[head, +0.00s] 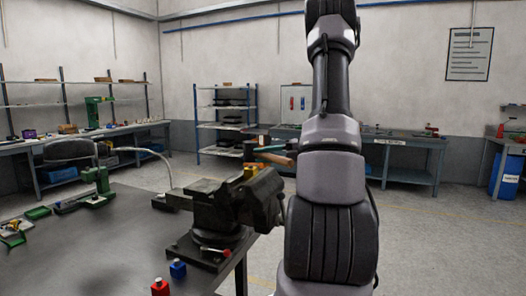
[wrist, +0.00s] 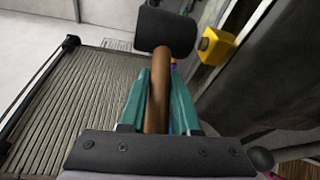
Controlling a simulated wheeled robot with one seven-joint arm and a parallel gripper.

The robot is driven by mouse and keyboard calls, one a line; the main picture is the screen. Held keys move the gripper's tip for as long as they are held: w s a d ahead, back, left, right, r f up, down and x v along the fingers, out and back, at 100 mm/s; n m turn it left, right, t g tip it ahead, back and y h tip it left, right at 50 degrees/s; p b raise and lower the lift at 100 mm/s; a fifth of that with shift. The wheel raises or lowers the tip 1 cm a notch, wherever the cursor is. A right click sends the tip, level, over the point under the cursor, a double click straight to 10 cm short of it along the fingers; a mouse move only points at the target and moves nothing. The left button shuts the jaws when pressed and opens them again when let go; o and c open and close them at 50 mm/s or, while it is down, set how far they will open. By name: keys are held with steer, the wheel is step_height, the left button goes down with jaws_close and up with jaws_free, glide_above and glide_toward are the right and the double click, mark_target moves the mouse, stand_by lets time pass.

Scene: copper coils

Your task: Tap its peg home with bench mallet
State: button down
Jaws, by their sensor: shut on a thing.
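The bench mallet shows in the wrist view, with a brown wooden handle and a dark head (wrist: 165,28). My gripper (wrist: 160,74) is shut on the handle between its two teal fingers, with the head beyond the fingertips. In the head view the mallet handle (head: 275,158) and my gripper (head: 268,149) are partly hidden by my arm, above and behind the vise. A yellow block (head: 252,169) shows at the top of the dark vise (head: 240,203). A yellow block (wrist: 215,46) also shows right of the mallet head in the wrist view, apart from it in the picture. I cannot make out a peg.
The vise stands at the right edge of the dark bench (head: 95,255). A blue bottle (head: 178,269) and a red bottle (head: 160,287) stand in front of it. Open floor is behind the bench.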

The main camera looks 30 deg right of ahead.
step_height(320, 180, down, 2)
steer(key=shift+f, duration=0.1)
steer(key=shift+r, duration=4.1)
